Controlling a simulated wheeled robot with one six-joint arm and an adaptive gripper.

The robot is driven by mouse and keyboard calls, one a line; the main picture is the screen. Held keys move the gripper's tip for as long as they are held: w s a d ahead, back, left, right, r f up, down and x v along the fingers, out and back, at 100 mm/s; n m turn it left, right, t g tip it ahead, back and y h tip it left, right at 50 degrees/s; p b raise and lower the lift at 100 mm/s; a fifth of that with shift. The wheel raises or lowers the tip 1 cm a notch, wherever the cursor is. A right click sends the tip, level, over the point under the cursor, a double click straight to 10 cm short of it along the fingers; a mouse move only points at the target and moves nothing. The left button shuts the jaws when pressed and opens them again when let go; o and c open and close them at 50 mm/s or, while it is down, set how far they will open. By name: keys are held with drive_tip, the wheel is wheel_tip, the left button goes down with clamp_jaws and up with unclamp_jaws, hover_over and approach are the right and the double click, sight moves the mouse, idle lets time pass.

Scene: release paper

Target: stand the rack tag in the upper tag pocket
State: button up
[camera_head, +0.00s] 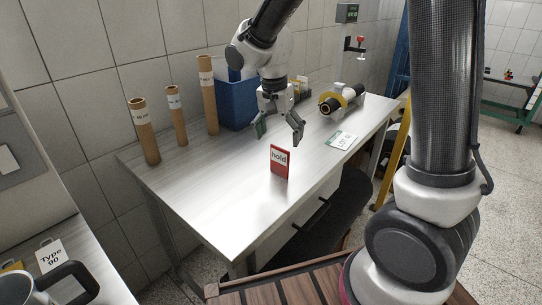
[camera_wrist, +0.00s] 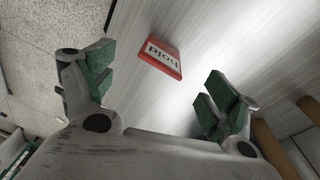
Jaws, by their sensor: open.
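A red tag with a white face reading "hold" (camera_head: 279,161) stands upright on the table, near its front edge. It also shows upside down in the wrist view (camera_wrist: 162,57), beyond and between my fingers. My gripper (camera_head: 279,133) is open and empty above and behind the tag, apart from it. Its two green-padded fingers are spread wide in the wrist view (camera_wrist: 155,85). A flat white card with a green band (camera_head: 341,140) lies on the table to the right. I cannot make out a tag pocket in either view.
The light table (camera_head: 200,180) is clear at its left front. Cardboard tubes (camera_head: 145,130) and a blue bin (camera_head: 233,98) stand at the back. A dark roll with a yellow ring (camera_head: 343,100) lies at the far right. A "Type 90" tag (camera_head: 52,256) is at lower left.

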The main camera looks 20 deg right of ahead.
sight(279, 148)
drive_tip(key=shift+w+a+r+m, duration=0.15)
drive_tip(key=shift+w+m, duration=0.25)
drive_tip(key=shift+m, duration=0.2)
drive_tip(key=shift+w+m, duration=0.1)
drive_tip(key=shift+m, duration=0.7)
drive_tip(key=f, duration=0.5)
drive_tip(key=d+f, duration=0.1)
drive_tip(key=f, duration=0.2)
drive_tip(key=shift+r, duration=0.1)
drive_tip(key=c, duration=1.1)
